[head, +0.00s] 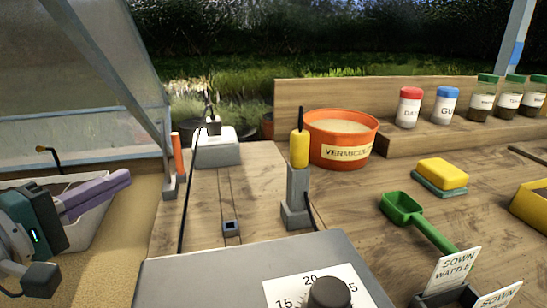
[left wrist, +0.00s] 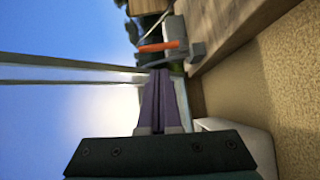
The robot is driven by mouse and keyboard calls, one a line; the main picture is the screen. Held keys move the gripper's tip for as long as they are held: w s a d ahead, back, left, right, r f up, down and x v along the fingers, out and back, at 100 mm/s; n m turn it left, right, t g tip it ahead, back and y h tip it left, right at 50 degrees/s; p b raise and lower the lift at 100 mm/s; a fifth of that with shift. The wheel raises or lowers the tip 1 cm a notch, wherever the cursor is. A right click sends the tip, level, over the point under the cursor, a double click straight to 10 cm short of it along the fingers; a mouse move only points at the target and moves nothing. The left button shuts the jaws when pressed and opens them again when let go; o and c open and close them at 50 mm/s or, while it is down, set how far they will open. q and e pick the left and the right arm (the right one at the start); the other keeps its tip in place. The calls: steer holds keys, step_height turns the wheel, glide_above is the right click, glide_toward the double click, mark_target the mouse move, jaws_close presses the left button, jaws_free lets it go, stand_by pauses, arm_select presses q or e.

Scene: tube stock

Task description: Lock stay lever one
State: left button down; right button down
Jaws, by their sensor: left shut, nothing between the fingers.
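The orange-handled lever (head: 178,155) stands roughly upright at the foot of the raised glazed lid (head: 85,80), beside a grey metal bracket (head: 170,187). I take it to be stay lever one, but no label on it is readable. In the left wrist view the orange lever (left wrist: 158,46) lies beyond the fingertips, beside a grey bracket. My left gripper (head: 127,177) has purple fingers, shut and empty, to the left of the lever and apart from it. The fingers also show in the left wrist view (left wrist: 160,75). My right gripper is not in view.
A white tray (head: 85,240) lies under the left gripper on sandy ground. A grey dial box (head: 200,270) is in front. A yellow-handled tool (head: 299,150) stands in a grey holder. An orange vermiculite tub (head: 365,135), jars and a green scoop (head: 400,207) are right.

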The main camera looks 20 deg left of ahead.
mark_target(178, 156)
arm_select(q)
steer(key=shift+w+a+r+n+t+y, duration=0.25)
steer(key=shift+a+r+n+t+y, duration=0.1)
steer(key=shift+a+n+t, duration=0.1)
steer(key=w+b, duration=0.1)
steer(key=w, duration=0.2)
steer(key=w+b, duration=0.1)
steer(key=w, duration=0.2)
steer(key=w+d+b, duration=0.1)
steer(key=w, duration=0.2)
steer(key=shift+f, duration=0.1)
steer(key=shift+w, duration=0.45)
steer(key=shift+d, duration=0.1)
